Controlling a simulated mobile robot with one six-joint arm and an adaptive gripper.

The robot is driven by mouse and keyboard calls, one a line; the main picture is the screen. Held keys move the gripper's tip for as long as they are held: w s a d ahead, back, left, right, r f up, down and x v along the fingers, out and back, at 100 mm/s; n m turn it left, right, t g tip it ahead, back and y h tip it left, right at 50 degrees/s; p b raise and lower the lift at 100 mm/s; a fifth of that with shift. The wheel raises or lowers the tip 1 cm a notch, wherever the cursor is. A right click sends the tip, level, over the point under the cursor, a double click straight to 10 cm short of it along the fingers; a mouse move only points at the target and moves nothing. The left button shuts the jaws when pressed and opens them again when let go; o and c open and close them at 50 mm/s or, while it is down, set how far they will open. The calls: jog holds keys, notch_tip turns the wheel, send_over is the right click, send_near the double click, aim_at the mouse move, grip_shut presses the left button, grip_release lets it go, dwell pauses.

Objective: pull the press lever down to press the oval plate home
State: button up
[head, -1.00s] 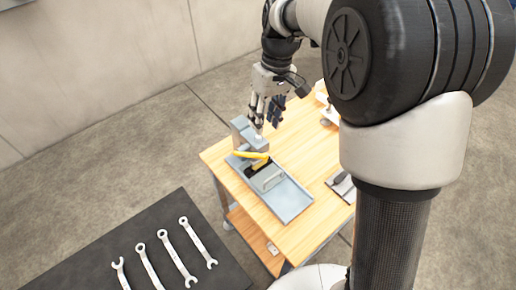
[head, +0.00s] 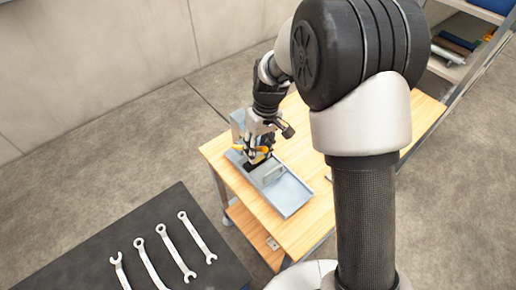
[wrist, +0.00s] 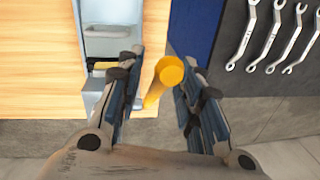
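The yellow press lever (head: 264,149) sticks out of the grey press (head: 238,122) on the wooden table. In the wrist view the lever's round end (wrist: 169,70) lies between my two fingers. My gripper (head: 257,156) is low over the press, pointing down, and it also shows in the wrist view (wrist: 161,70). Its fingers stand apart on either side of the lever, with a gap visible on the left side. I cannot make out the oval plate; my gripper hides much of the press.
A grey tray (head: 290,196) extends from the press on the wooden table (head: 320,160). A dark mat (head: 75,250) with several wrenches lies at the lower left. A shelf rack (head: 460,70) stands at the upper right.

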jog(key=shift+c, duration=0.3)
grip_shut()
dwell(0.5)
